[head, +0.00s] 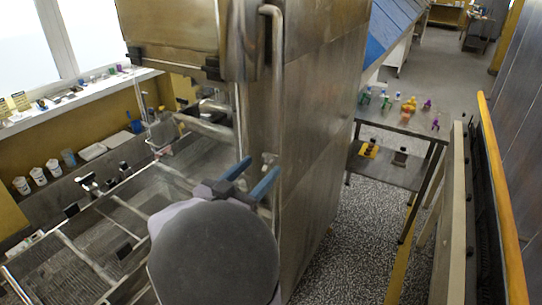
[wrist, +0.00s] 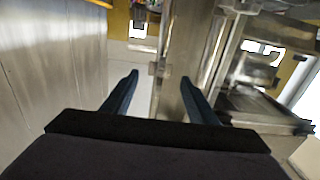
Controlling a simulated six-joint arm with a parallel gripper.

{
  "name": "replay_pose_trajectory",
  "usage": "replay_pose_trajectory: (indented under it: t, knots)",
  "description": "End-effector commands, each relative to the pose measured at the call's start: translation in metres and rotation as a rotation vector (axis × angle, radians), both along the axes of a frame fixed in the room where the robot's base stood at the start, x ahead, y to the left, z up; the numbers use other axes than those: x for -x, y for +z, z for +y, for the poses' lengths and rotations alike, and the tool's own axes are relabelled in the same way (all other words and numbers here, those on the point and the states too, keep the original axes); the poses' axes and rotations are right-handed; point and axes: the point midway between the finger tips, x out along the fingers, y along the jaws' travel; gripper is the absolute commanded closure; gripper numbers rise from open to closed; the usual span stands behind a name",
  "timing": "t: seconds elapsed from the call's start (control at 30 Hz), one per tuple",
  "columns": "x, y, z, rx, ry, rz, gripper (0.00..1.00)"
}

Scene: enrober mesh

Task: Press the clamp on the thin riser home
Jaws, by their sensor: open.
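My gripper (head: 264,164) is open, its two blue fingers pointing at the side of the tall steel cabinet. A thin vertical pipe (head: 277,75), likely the thin riser, runs down the cabinet's near edge. A small metal fitting (head: 269,158), which looks like the clamp, shows just beyond and between the fingertips. In the wrist view my gripper (wrist: 159,78) has its fingers spread apart, with a small block-like fitting (wrist: 157,69) on a narrow upright between them. I cannot tell whether the fingers touch it or how it is seated.
The steel cabinet (head: 315,130) stands close on the right of my gripper. A mesh conveyor frame (head: 70,240) lies at left. A sill (head: 75,98) with small items runs behind. A table (head: 400,124) with colourful figures stands farther right, beyond speckled floor.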

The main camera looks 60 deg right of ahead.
Motion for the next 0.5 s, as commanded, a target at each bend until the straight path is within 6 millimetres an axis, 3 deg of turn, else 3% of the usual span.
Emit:
replay_pose_trajectory:
  t: [0.5]
  knots:
    - [0.001, 0.001, -0.055, -0.003, -0.003, -0.002, 0.47]
